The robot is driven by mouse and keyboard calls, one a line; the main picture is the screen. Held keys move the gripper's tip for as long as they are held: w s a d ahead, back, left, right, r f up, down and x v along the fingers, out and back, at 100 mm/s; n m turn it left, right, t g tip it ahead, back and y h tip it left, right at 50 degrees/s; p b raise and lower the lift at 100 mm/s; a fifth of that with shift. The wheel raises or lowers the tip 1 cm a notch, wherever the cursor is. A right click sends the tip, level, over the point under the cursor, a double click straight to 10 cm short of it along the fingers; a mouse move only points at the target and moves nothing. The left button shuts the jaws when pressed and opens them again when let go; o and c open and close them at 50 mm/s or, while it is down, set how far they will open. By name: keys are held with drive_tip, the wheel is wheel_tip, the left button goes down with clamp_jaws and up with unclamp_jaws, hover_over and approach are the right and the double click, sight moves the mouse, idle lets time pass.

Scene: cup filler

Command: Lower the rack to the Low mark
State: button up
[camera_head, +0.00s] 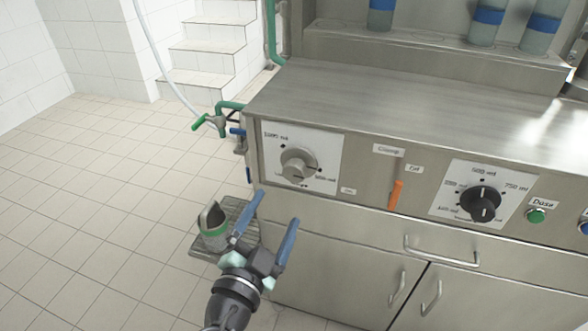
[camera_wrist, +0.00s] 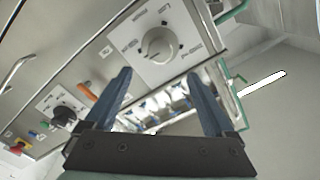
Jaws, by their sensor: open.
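A slatted metal tray (camera_head: 236,207), which looks like the rack, juts out low at the left end of the steel machine. In the wrist view my gripper (camera_wrist: 159,73) points toward the panel, with the grey knob (camera_wrist: 158,43) beyond the fingertips. That knob also shows in the head view (camera_head: 299,166). I cannot make out a Low mark.
The panel also has an orange lever (camera_head: 396,195), a black knob (camera_head: 481,204) and a green button (camera_head: 536,215). A drawer handle (camera_head: 441,256) sticks out below. Green-handled pipework (camera_head: 222,117) stands at the left corner. The tiled floor on the left is clear.

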sight(294, 175)
drive_tip(key=x, duration=1.1)
drive_tip(key=shift+w+d+p, duration=0.15)
drive_tip(key=shift+w+p, duration=0.1)
drive_tip(key=shift+p, duration=0.1)
drive_tip(key=c, duration=1.4)
